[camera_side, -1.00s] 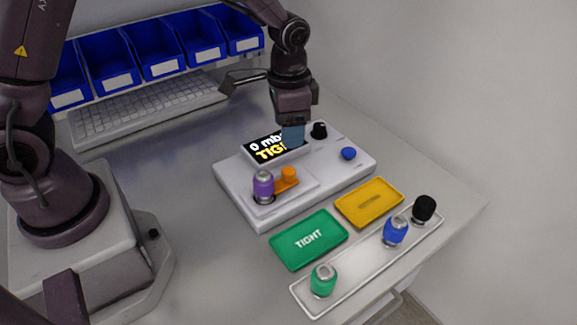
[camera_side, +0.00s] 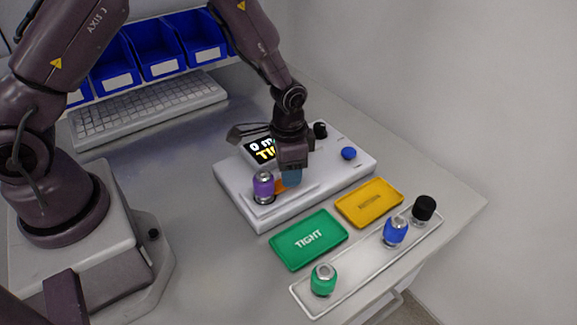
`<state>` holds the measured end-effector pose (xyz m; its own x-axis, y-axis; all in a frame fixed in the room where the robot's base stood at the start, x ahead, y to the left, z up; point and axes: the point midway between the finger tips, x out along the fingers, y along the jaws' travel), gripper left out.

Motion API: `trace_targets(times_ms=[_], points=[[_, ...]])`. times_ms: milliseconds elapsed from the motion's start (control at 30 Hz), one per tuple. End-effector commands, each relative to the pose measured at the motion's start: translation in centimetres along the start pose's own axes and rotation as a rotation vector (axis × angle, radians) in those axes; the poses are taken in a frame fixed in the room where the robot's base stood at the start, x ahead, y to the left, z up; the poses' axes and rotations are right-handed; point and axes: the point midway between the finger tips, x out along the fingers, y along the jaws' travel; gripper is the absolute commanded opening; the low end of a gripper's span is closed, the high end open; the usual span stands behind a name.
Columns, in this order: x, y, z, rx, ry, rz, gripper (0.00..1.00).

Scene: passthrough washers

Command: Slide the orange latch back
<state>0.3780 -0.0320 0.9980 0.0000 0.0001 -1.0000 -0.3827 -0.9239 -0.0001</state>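The orange latch (camera_side: 281,187) is on the white test device (camera_side: 325,183), just right of a purple capped piece (camera_side: 263,187) standing in the device. Most of the latch is hidden behind my gripper. My gripper (camera_side: 291,178) points down over the latch, with its bluish fingertips at or very near it. I cannot tell whether the fingers touch the latch or how far apart they are. The device's display (camera_side: 260,148) is partly covered by my gripper; white and yellow characters show on it.
A green "TIGHT" tray (camera_side: 283,252) and a yellow tray (camera_side: 385,195) lie in front of the device. A white tray (camera_side: 340,297) holds green, blue and black capped pieces. A black knob (camera_side: 320,130) and blue button (camera_side: 348,153) rise from the device. Blue bins and a keyboard are behind.

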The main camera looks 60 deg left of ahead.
Motion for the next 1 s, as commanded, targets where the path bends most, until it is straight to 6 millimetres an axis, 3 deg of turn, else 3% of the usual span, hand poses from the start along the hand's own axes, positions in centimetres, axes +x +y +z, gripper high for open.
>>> trace_targets(times_ms=[33,200,600,867,900,1000], points=[[0.0,0.0,0.0,0.000,0.000,0.000,0.34],[0.0,0.0,0.0,0.000,0.000,0.000,0.00],[-0.1,-1.1,-2.7,0.000,0.003,0.000,0.00],[-0.1,-1.2,-2.9,0.000,0.010,-0.003,0.00],[-0.1,-1.2,-2.9,0.000,0.010,-0.003,0.39],[-0.1,-1.1,-2.8,-0.001,0.007,-0.002,0.57]])
